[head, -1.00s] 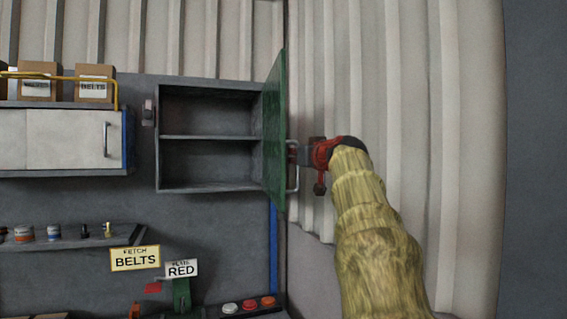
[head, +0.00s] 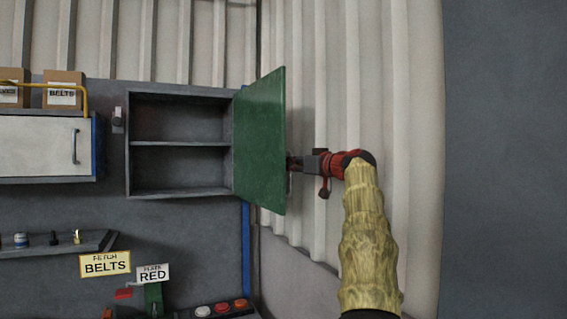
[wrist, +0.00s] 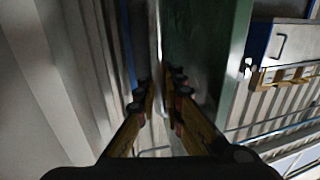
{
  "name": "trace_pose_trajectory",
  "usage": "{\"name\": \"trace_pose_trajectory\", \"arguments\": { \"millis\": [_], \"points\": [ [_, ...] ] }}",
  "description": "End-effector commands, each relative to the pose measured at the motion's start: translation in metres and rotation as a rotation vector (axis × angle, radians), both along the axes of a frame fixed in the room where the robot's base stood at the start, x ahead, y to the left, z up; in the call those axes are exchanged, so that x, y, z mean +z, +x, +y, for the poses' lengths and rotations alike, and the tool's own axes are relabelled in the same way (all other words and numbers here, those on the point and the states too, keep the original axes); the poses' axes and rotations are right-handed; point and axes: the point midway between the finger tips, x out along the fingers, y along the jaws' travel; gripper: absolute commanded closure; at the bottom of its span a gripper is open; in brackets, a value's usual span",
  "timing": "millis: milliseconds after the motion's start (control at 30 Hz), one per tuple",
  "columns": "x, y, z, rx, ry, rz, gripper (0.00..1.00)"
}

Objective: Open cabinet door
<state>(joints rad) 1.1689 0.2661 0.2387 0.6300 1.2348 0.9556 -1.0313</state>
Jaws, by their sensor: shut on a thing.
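The cabinet (head: 178,191) hangs on the grey wall with its two shelf spaces empty and in view. Its green door (head: 259,140) is hinged on the right and stands wide open, showing its inner face in the head view. My gripper (head: 294,163) is at the outer side of the door, near its free edge. In the wrist view the fingers (wrist: 161,95) are closed around the pale door handle (wrist: 158,45), with the green door (wrist: 190,50) just to the right. In the head view the door hides most of the handle.
A corrugated wall (head: 345,80) stands close to the right of my gripper. A white-doored cabinet (head: 40,148) with boxes (head: 62,92) on top is at the left. Below are a small shelf (head: 60,243), a BELTS sign (head: 105,263) and a RED sign (head: 153,274).

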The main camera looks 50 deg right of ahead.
Motion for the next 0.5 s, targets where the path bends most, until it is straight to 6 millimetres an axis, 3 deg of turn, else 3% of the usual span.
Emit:
{"name": "trace_pose_trajectory", "arguments": {
  "millis": [500],
  "points": [
    [-0.0085,-0.0037,-0.0089,0.010,0.006,0.009,1.00]
  ]
}}
